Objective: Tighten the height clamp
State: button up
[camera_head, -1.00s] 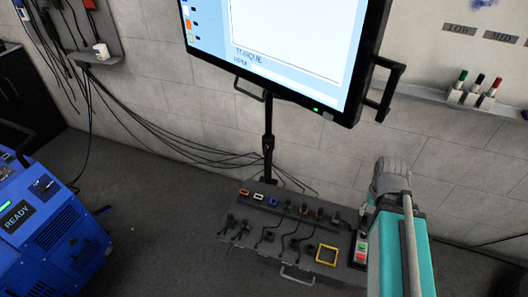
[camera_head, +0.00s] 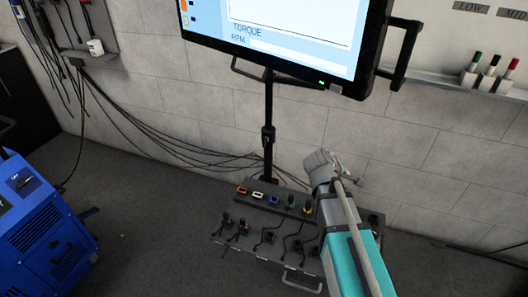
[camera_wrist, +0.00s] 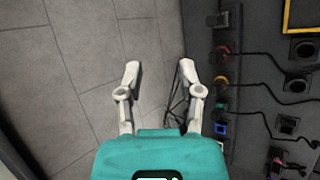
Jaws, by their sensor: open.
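The monitor stand's black pole (camera_head: 268,105) rises behind the connector panel in the head view. A thicker dark collar (camera_head: 267,138) sits partway up it and looks like the height clamp; its details are too small to tell. My arm's grey wrist end (camera_head: 322,168) is right of the pole and lower than the collar in the picture, apart from it. The clamp does not show there.
The large monitor (camera_head: 300,35) with its side handle (camera_head: 402,55) hangs above. The connector panel (camera_head: 238,252) with cables stands low in front; it also fills the wrist view's right side (camera_wrist: 255,75). A blue machine (camera_head: 40,225) is at left. Open floor (camera_head: 150,240) lies between.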

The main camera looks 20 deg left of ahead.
jog(key=w+a+f+n+t+b, duration=0.25)
jog(key=a+n+b, duration=0.2)
jog(key=a, duration=0.35)
jog(key=w+a+f+n+t+b, duration=0.1)
jog(key=w+a+n+t+b, duration=0.25)
jog(key=a+n, duration=0.3)
jog(key=n+t+y+b, duration=0.5)
jog(key=n+b, duration=0.3)
jog(key=n, duration=0.3)
send_near(264, 141)
jog(key=s+f, duration=0.1)
jog(key=s, duration=0.2)
jog(key=shift+w+a+f, duration=0.1)
jog(key=shift+a, duration=0.35)
jog(key=shift+w+h, duration=0.15)
jog(key=shift+h, duration=0.15)
jog(key=w, duration=0.9)
jog(key=w+d, duration=0.1)
jog(key=w, duration=0.3)
jog(key=shift+w+d, duration=0.1)
jog(key=shift+w, duration=0.15)
grip_shut()
